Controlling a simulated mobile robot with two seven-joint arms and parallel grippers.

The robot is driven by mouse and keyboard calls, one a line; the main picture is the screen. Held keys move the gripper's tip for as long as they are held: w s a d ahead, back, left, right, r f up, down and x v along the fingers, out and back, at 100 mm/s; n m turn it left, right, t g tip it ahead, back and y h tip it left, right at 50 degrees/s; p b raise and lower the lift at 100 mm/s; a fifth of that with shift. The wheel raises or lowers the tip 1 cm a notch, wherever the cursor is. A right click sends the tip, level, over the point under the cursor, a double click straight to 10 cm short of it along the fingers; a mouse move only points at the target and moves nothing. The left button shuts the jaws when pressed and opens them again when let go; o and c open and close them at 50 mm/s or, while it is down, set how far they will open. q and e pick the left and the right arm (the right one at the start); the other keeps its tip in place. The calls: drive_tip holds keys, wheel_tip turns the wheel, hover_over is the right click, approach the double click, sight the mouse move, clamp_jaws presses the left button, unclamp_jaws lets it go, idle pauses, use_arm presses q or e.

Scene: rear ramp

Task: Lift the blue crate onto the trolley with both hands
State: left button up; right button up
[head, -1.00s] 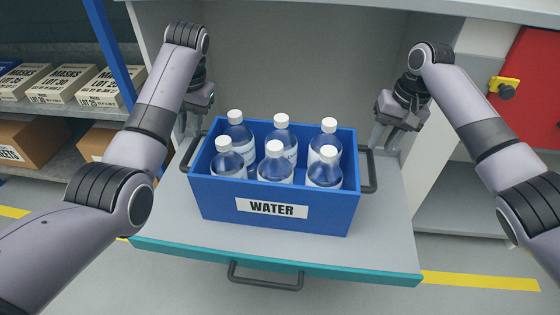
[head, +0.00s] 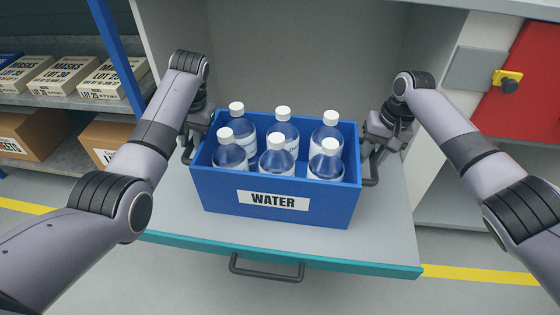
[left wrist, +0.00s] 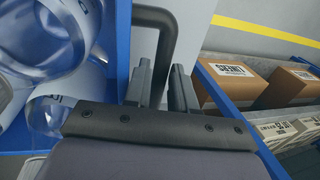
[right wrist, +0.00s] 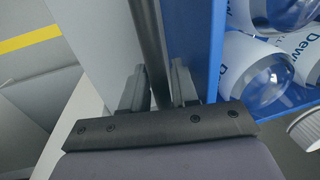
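The blue crate (head: 230,195) labelled WATER stands upright on a grey pull-out shelf (head: 395,225), holding several capped water bottles (head: 278,157). It has a dark bar handle at each end. My left gripper (head: 190,138) is at the left handle, and in the left wrist view the bar (left wrist: 166,45) runs down between its spread fingers (left wrist: 162,90). My right gripper (head: 376,150) is at the right handle (head: 371,175). In the right wrist view that bar (right wrist: 148,35) passes between its fingers (right wrist: 158,88), which look apart. No trolley can be made out.
The shelf has a teal front edge (head: 330,260) and a dark pull handle (head: 267,271). Cabinet walls stand behind and beside the crate. At left, a rack holds cartons (head: 60,75) behind a blue post (head: 116,50). A red panel (head: 525,95) is at right.

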use_arm(q)
clamp_jaws()
use_arm(e)
clamp_jaws()
idle(1.1)
